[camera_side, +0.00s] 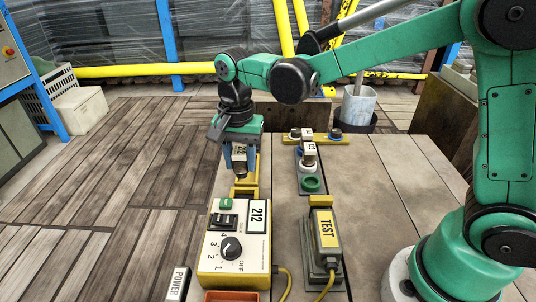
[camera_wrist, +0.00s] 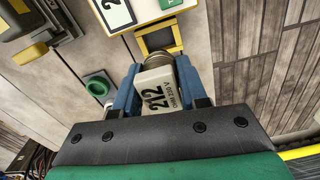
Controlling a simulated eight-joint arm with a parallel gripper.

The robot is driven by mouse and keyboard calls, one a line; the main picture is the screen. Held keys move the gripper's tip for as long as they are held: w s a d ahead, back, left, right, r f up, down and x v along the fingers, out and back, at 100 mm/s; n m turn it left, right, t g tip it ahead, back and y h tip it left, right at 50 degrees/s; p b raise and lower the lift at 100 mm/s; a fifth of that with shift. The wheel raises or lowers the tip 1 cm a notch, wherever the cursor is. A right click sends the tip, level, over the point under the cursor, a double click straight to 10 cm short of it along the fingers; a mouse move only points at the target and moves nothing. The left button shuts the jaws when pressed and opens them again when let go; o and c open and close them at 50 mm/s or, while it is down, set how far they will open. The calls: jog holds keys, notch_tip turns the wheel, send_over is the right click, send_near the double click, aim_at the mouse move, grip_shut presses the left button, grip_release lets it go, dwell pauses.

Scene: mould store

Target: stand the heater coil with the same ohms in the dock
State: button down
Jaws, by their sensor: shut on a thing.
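My gripper (camera_side: 240,160) is shut on a white heater coil (camera_side: 240,155), which hangs roughly upright between its blue fingers. In the wrist view the coil (camera_wrist: 157,92) reads 212 ohm, 230 V, and its ribbed metal end points at the dock. The dock (camera_side: 244,191) is a yellow-framed holder at the back end of a yellow meter box (camera_side: 232,262). The box's display reads 212. In the wrist view the dock (camera_wrist: 160,38) shows a dark, empty-looking opening. The coil's end overlaps its near edge there; I cannot tell the height between them.
Right of the dock is a coil rack with another coil (camera_side: 308,155) and an empty green ring (camera_side: 311,184). A yellow bar (camera_side: 320,139) lies behind it. A TEST unit (camera_side: 325,235) stands right of the box; a POWER block (camera_side: 177,284) is front left. The right tabletop is clear.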

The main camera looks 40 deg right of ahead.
jog(key=shift+f, duration=2.35)
jog(key=shift+f, duration=0.9)
grip_release()
dwell(0.4)
jog(key=shift+r, duration=0.1)
jog(key=shift+r, duration=3.7)
